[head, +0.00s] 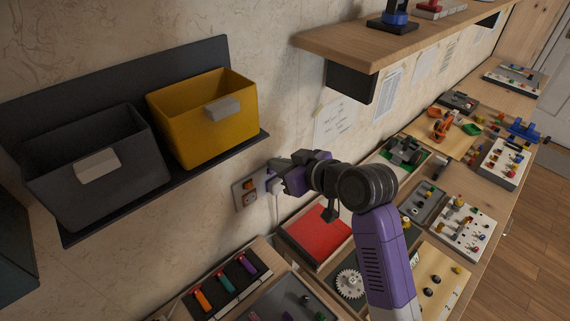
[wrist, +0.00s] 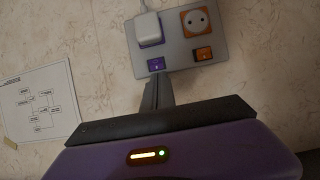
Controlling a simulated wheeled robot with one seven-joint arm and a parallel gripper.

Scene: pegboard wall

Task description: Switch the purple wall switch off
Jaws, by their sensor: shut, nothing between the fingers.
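The purple wall switch (wrist: 156,64) sits on a grey wall plate (wrist: 176,58), below a purple socket with a white plug (wrist: 148,27) in it. My gripper (wrist: 157,82) is shut and empty, its fingertips just below the purple switch in the wrist view. I cannot tell whether they touch the switch or plate, or which way the switch is tipped. In the head view my gripper (head: 277,165) is at the right side of the plate (head: 239,198) and largely hides the purple switch.
An orange switch (wrist: 203,54) and orange socket (wrist: 195,21) share the plate. A wall shelf with a dark bin (head: 85,155) and a yellow bin (head: 190,140) is left of my gripper. A wooden shelf (head: 340,43) is above. A red tray (head: 315,231) lies below.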

